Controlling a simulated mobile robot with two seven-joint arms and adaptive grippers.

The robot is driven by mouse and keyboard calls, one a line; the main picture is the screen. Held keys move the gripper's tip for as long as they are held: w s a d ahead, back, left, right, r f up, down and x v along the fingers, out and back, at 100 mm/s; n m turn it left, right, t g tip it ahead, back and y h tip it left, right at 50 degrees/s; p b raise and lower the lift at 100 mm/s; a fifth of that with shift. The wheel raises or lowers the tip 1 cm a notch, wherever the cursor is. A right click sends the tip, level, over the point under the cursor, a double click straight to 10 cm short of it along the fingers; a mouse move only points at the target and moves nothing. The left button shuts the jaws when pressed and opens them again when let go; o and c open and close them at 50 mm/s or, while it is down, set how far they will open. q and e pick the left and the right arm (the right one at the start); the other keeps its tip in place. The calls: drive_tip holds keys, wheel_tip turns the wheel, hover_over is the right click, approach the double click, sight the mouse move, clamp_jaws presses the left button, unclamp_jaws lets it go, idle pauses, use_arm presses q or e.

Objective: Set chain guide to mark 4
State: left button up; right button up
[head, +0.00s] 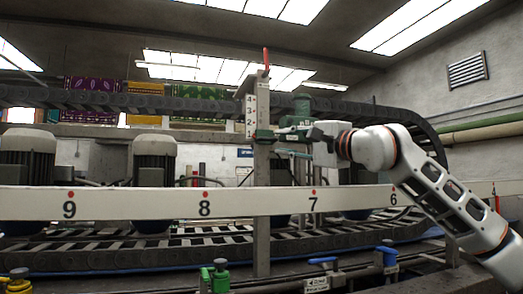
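An upright grey post (260,200) stands mid-picture, with a white scale (250,116) marked 4 at the top down to 1. A green slider block (264,134) sits on the post beside the lowest mark, 1. My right gripper (290,131) reaches in from the right at the height of this block, close to its right side. Its fingers overlap green parts there, so I cannot tell whether it grips or touches anything. A red-tipped rod (266,60) stands at the post's top. My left gripper is not in view.
A white rail (140,203) numbered 9 to 6 runs across in front. A dark cable chain (130,103) loops above and behind it. Green (220,276) and blue valves (388,257) sit low in front.

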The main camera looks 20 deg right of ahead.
sight(269, 139)
drive_tip(key=x, duration=0.3)
drive_tip(key=p+x, duration=0.1)
drive_tip(key=x, duration=0.1)
drive_tip(key=shift+w+a+r, duration=0.25)
drive_tip(key=shift+r, duration=0.05)
drive_tip(key=shift+w+a, duration=0.2)
drive_tip(key=shift+w, duration=0.35)
clamp_jaws()
